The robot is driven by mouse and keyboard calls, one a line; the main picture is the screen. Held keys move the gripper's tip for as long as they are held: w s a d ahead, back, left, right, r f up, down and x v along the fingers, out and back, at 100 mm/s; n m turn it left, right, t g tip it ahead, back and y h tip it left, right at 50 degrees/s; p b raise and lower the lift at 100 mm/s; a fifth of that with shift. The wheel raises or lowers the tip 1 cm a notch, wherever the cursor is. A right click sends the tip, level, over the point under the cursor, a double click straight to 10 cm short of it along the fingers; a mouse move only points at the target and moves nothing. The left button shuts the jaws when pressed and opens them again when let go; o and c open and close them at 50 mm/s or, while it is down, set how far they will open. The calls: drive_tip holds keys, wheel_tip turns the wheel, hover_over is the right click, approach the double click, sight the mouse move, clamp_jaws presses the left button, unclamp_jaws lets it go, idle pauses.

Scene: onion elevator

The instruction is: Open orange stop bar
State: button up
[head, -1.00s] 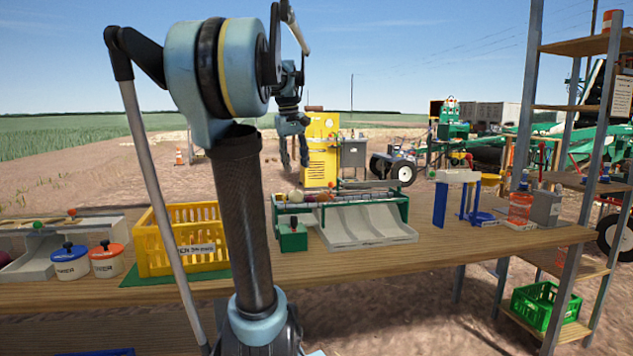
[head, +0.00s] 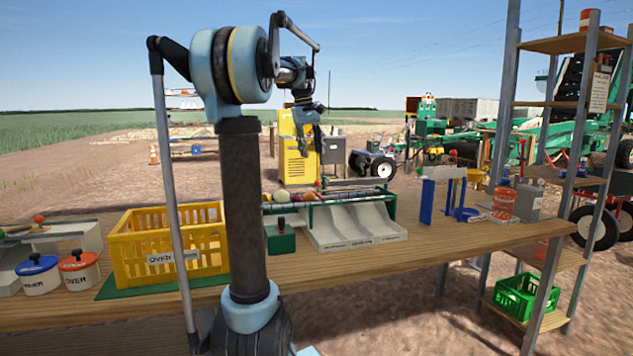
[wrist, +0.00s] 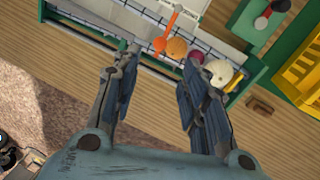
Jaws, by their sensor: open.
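A thin orange bar (wrist: 171,28), which looks like the stop bar, lies across the sorting rack in the wrist view. Its wider orange end is beside an orange ball (wrist: 177,48), and a dark red ball (wrist: 195,55) and a cream ball (wrist: 217,70) sit in line with it. I cannot make the bar out clearly in the head view. The white chute tray with a green frame (head: 345,225) stands on the table. My gripper (head: 308,143) hangs above and behind the rack, pointing down. In the wrist view my gripper (wrist: 163,58) is open and empty, apart from the bar.
A green box with a dark knob (head: 281,238) and a yellow crate (head: 125,232) stand left of the chutes. Two lidded pots (head: 80,272) are farther left. A blue stand (head: 443,200) is to the right. The wooden table front (head: 390,262) is clear.

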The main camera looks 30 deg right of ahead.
drive_tip(key=f, duration=0.3)
drive_tip(key=d+f, duration=0.1)
drive_tip(key=f, duration=0.3)
drive_tip(key=d+f, duration=0.1)
drive_tip(key=f, duration=0.3)
drive_tip(key=shift+s+d+f, duration=0.1)
drive_tip(key=shift+f, duration=0.15)
clamp_jaws()
